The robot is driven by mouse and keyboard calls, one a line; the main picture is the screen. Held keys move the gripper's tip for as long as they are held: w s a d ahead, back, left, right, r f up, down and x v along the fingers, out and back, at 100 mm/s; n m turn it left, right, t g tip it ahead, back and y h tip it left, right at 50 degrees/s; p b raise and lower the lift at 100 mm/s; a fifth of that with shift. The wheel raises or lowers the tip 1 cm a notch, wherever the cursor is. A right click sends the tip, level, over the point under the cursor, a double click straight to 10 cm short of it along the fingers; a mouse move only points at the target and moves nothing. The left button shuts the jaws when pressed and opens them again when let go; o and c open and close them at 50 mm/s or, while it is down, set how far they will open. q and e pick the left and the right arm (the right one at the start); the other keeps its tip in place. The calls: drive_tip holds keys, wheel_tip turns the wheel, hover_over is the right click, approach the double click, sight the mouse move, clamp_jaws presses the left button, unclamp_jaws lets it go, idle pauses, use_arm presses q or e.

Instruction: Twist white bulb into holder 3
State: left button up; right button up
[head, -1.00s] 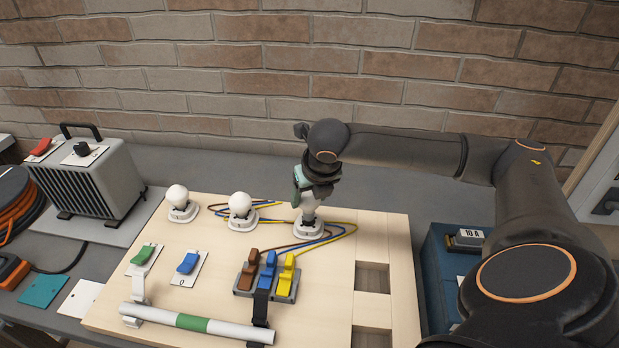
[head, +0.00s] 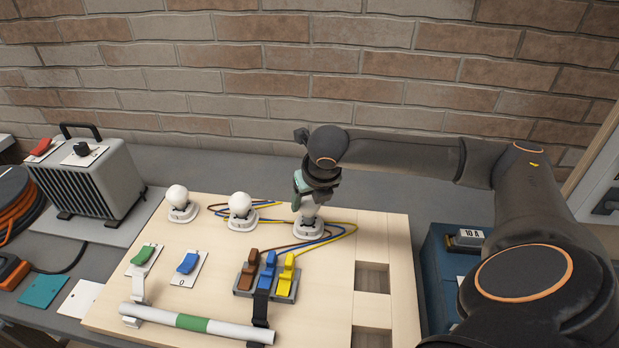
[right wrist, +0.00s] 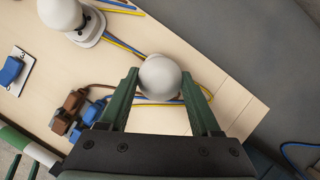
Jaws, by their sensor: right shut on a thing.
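The white bulb (right wrist: 161,77) sits between the green fingers of my right gripper (right wrist: 160,88) in the right wrist view. In the head view my right gripper (head: 312,202) points down over the rightmost holder (head: 309,227), shut on the bulb. The bulb is mostly hidden by the gripper there; whether it is seated in the holder cannot be told. Two other white bulbs stand upright in the left holder (head: 181,212) and the middle holder (head: 243,221).
The wooden board (head: 213,302) carries a green switch (head: 143,255), a blue switch (head: 187,263), brown, blue and yellow connectors (head: 268,273), and a white tube (head: 225,328) in front. Coloured wires run near the holders. A grey heater (head: 85,178) stands left; a brick wall rises behind.

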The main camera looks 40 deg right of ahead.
drive_tip(key=shift+f, duration=1.1)
drive_tip(key=n+y, duration=0.1)
drive_tip(key=n, duration=0.2)
drive_tip(key=shift+d, duration=0.15)
drive_tip(key=shift+n, duration=0.3)
drive_tip(key=shift+n+y, duration=0.8)
drive_tip(key=shift+n, duration=0.7)
drive_tip(key=o, duration=1.1)
drive_tip(key=shift+c, duration=0.2)
